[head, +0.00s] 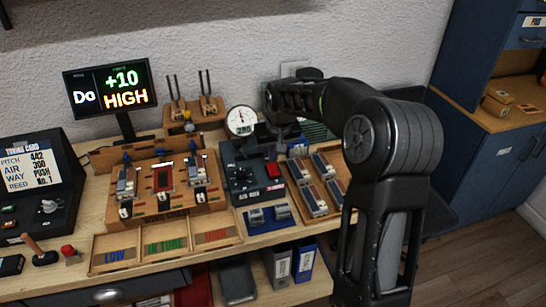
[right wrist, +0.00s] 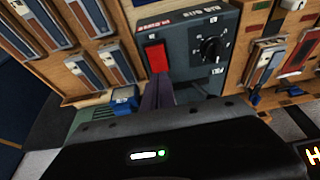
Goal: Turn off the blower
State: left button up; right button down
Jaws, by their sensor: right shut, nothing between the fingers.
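The dark grey air box (head: 240,177) stands on the bench, with a black knob and gauge on top. Its red rocker switch (head: 273,170) is on the right side of the top; it also shows in the right wrist view (right wrist: 157,57), with the black knob (right wrist: 211,48) beside it. My right gripper (head: 270,152) is shut and empty, its fingers pointing down just behind the red switch. In the right wrist view its narrow fingers (right wrist: 159,88) end close to the switch; I cannot tell whether they touch it. My left gripper is not in view.
The wooden tuning chest (head: 160,207) is left of the box, and a wooden tray (head: 341,187) of reeds is right of it. A screen (head: 109,88) reads Do +10 HIGH. A round gauge (head: 241,120) stands behind.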

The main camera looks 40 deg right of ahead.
aim_at(274, 170)
jog(key=shift+s+x, duration=0.1)
jog(key=shift+x, duration=0.5)
jog(key=shift+s+x, duration=0.15)
jog(key=shift+x, duration=0.5)
jog(key=shift+a, duration=0.1)
jog(key=shift+f, duration=0.3)
jog(key=shift+s+f, duration=0.1)
jog(key=shift+s+a+b, duration=0.1)
jog(key=shift+s+b, duration=0.05)
jog(key=shift+b, duration=0.2)
jog(key=shift+s+a, duration=0.2)
jog(key=shift+s, duration=0.35)
